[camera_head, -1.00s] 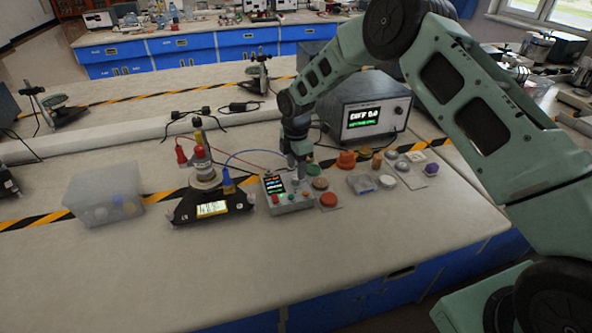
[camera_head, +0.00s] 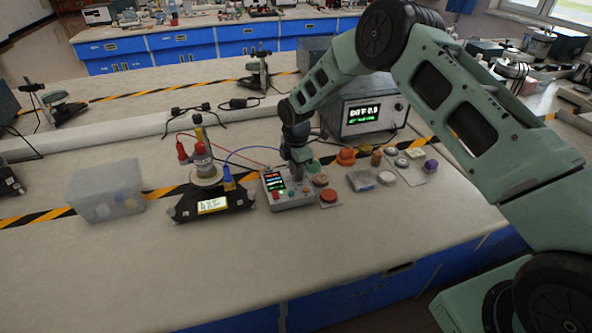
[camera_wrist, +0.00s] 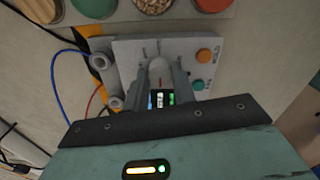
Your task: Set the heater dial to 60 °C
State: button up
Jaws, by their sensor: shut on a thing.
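The heater control box (camera_head: 286,196) is a light grey unit with a small lit screen (camera_head: 273,182), standing on the bench in the middle of the head view. Its grey top face (camera_wrist: 192,46) also shows in the wrist view, with an orange button (camera_wrist: 204,56) and a teal button (camera_wrist: 198,85). My gripper (camera_head: 296,173) points down onto the box. In the wrist view my gripper (camera_wrist: 161,80) is shut on the dial (camera_wrist: 160,62), whose pale top shows between the fingers. The dial's setting and most of its scale are hidden or too small to read.
A black device with a lit display (camera_head: 212,206) and a vessel on top stands to the left, joined to the box by red and blue wires. A translucent bin (camera_head: 105,190) is farther left. A grey instrument (camera_head: 366,108) stands behind; several small coloured items lie to the right.

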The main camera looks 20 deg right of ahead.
jog(key=shift+m, duration=0.3)
jog(key=m+b, duration=0.2)
jog(key=shift+f+m, duration=0.15)
jog(key=shift+m, duration=0.15)
jog(key=m+b, duration=0.2)
jog(key=m, duration=0.1)
jog(key=shift+m, duration=0.3)
jog(key=m+b, duration=0.1)
jog(key=m, duration=0.2)
jog(key=shift+m, duration=0.3)
jog(key=m+b, duration=0.1)
jog(key=m, duration=0.2)
jog(key=shift+m, duration=0.4)
jog(key=m+b, duration=0.1)
jog(key=m, duration=0.5)
jog(key=shift+r, duration=0.2)
jog(key=m, duration=0.6)
jog(key=shift+m, duration=0.4)
